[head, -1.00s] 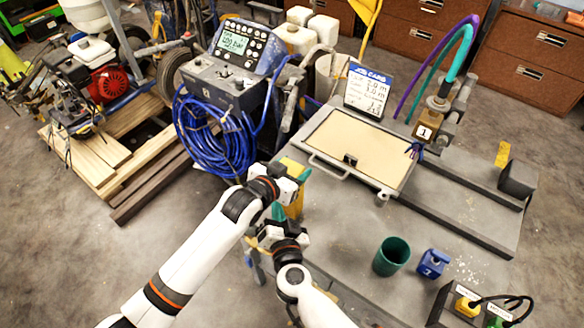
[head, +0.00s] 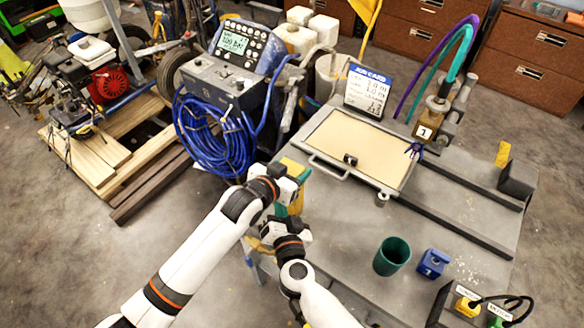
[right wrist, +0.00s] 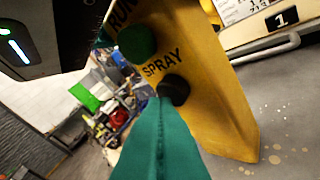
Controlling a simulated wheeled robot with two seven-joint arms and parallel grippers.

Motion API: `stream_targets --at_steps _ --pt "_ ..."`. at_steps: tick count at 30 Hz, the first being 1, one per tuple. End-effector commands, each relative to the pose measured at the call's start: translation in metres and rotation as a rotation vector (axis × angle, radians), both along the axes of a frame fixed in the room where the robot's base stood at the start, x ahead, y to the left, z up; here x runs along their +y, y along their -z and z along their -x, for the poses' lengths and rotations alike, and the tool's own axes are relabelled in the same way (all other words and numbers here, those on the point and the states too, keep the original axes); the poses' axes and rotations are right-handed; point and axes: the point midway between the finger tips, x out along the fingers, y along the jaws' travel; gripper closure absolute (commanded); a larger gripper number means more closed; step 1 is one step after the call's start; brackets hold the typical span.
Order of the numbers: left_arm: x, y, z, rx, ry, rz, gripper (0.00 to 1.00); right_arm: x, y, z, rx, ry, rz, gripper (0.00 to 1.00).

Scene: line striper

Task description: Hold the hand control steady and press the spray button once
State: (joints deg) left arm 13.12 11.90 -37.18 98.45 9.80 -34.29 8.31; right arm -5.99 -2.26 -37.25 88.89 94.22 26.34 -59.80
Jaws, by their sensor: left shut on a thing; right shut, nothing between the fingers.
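The yellow hand control (right wrist: 215,85) fills the middle of the right wrist view, tilted, with a green button (right wrist: 137,42) under the partly hidden word RUN and a black button (right wrist: 173,90) beside the word SPRAY. In the head view my left gripper (head: 291,186) is shut on the hand control (head: 297,203), which is mostly hidden there. My right gripper (head: 285,230) is shut and empty, just below the control. Its teal fingertip (right wrist: 163,104) overlaps the lower left edge of the black button; I cannot tell whether it touches or presses it.
A grey bench (head: 450,200) carries a tan panel (head: 355,150), a job card (head: 367,88), a green cup (head: 391,256) and a blue block (head: 433,263). A console with a coiled blue hose (head: 212,138) stands behind my left gripper.

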Motion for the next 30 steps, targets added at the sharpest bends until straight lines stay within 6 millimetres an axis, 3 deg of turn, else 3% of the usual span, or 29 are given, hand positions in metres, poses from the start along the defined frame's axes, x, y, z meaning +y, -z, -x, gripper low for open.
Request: stream_targets --at_steps 11,30 --pt "0.0 0.0 0.0 0.001 0.0 -0.001 0.69 -0.002 0.0 -0.002 0.0 0.001 0.0 1.0" --pt "0.0 0.0 0.0 0.001 0.0 -0.001 0.69 0.008 -0.001 0.012 -0.001 0.001 0.0 1.0"
